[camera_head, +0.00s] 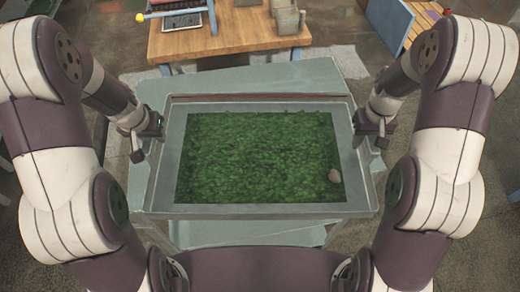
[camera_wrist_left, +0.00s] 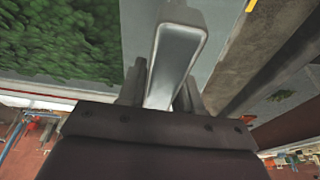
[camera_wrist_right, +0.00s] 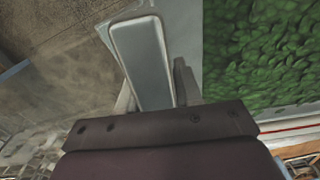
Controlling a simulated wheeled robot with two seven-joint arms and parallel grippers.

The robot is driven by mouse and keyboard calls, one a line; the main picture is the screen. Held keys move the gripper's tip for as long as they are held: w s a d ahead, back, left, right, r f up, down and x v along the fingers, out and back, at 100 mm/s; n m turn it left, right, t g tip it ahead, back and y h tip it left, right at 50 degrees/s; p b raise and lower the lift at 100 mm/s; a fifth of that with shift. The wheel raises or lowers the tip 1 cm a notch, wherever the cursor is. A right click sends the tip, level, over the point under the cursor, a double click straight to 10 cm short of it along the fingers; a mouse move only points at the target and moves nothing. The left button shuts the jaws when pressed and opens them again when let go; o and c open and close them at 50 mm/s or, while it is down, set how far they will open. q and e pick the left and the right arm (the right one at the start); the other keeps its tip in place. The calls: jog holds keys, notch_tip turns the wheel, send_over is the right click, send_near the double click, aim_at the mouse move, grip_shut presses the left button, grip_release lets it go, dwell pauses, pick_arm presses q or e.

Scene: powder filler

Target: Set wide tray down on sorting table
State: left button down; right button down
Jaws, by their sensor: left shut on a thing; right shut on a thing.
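My left gripper (camera_head: 150,130) is shut on the tray's left handle, a grey bar between the fingers in the left wrist view (camera_wrist_left: 175,60). My right gripper (camera_head: 375,130) is shut on the right handle, which shows in the right wrist view (camera_wrist_right: 145,65). The table's middle is hidden under the tray.
A wooden table (camera_head: 225,35) stands behind, with a dark rack (camera_head: 183,18), a yellow-and-blue rod (camera_head: 168,13) and grey containers (camera_head: 287,18) on it. A wooden slatted piece (camera_head: 410,25) stands at the back right. Bare tabletop shows beyond the tray's far edge.

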dwell(0.3)
